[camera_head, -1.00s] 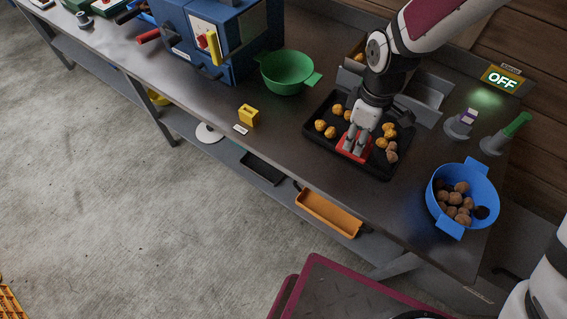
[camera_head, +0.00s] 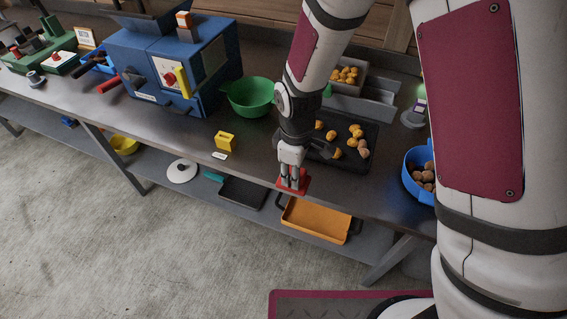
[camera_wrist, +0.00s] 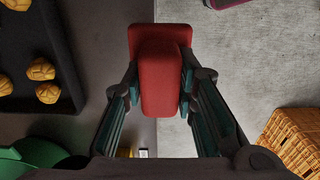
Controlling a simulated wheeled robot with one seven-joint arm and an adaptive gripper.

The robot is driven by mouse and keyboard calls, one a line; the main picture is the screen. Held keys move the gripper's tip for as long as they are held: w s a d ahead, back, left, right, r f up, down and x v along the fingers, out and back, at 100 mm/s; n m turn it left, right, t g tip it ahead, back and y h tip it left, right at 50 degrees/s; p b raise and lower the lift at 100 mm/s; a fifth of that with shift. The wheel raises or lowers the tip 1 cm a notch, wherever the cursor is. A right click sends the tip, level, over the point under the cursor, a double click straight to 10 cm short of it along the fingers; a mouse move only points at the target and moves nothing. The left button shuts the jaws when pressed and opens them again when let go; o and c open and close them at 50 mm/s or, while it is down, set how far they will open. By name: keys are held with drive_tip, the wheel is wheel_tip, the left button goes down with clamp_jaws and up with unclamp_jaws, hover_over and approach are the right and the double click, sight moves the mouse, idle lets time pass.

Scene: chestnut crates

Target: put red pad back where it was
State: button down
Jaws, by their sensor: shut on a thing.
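The red pad (camera_head: 291,183) is in my gripper (camera_head: 292,178), near the front edge of the bench in the head view. In the wrist view the red pad (camera_wrist: 160,75) has a raised block on a flat plate, and my gripper's fingers (camera_wrist: 160,95) are shut on that block from both sides. The pad is over the bench's front edge, with bench on one side and floor on the other. The black tray (camera_head: 352,162) with several yellow-brown chestnuts is to the right of and behind my gripper.
A green bowl (camera_head: 251,97), a yellow block (camera_head: 226,140) and a blue machine (camera_head: 150,65) stand to the left. A blue bowl (camera_head: 411,178) of brown nuts is at the right. An orange tray (camera_head: 316,220) and a dark tray (camera_head: 243,193) lie on the lower shelf.

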drive_tip(key=w, duration=0.2)
drive_tip(key=w+a, duration=0.1)
drive_tip(key=w, duration=0.1)
drive_tip(key=w+a, duration=0.1)
drive_tip(key=w, duration=0.1)
drive_tip(key=shift+w+a+f, duration=0.1)
drive_tip(key=shift+w+f, duration=0.1)
drive_tip(key=shift+f, duration=0.15)
drive_tip(key=shift+f+p, duration=0.3)
drive_tip(key=shift+f, duration=1.4)
drive_tip(key=shift+f, duration=0.15)
drive_tip(key=c, duration=1.3)
unclamp_jaws()
